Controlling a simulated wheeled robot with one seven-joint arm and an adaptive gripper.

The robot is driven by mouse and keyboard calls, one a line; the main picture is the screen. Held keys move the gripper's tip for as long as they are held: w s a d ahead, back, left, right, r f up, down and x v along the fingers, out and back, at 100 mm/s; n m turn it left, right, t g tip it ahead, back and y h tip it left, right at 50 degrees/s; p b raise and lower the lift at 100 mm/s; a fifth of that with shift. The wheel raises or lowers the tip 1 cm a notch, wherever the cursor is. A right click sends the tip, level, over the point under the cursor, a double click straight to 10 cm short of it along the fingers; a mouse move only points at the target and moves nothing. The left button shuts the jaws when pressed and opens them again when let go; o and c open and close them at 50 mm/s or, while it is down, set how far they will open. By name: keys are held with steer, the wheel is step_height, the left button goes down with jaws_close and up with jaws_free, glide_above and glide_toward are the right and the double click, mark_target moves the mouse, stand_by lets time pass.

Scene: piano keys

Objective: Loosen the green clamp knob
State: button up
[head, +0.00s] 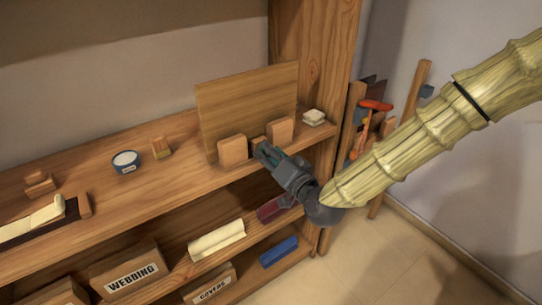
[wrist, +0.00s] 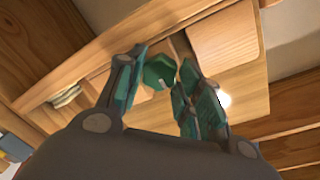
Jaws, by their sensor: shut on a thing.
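The green clamp knob (wrist: 158,70) shows in the wrist view between my fingers, with a small pale mark on its edge. My gripper (wrist: 156,80) is shut on the knob. In the head view my gripper (head: 263,152) is at the shelf's front edge, in front of a small wooden piece between two wooden blocks (head: 232,151) (head: 280,131). The gripper hides the knob there. A flat wooden board (head: 246,97) stands upright behind the blocks.
Below are a cream roll (head: 216,239), a WEBBING box (head: 128,272) and a blue item (head: 279,251). A wooden upright stands behind at the right.

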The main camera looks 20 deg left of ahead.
steer(key=shift+r, duration=0.1)
stand_by(0.3)
steer(key=o, duration=1)
steer(key=shift+o, duration=0.2)
steer(key=v, duration=1.2)
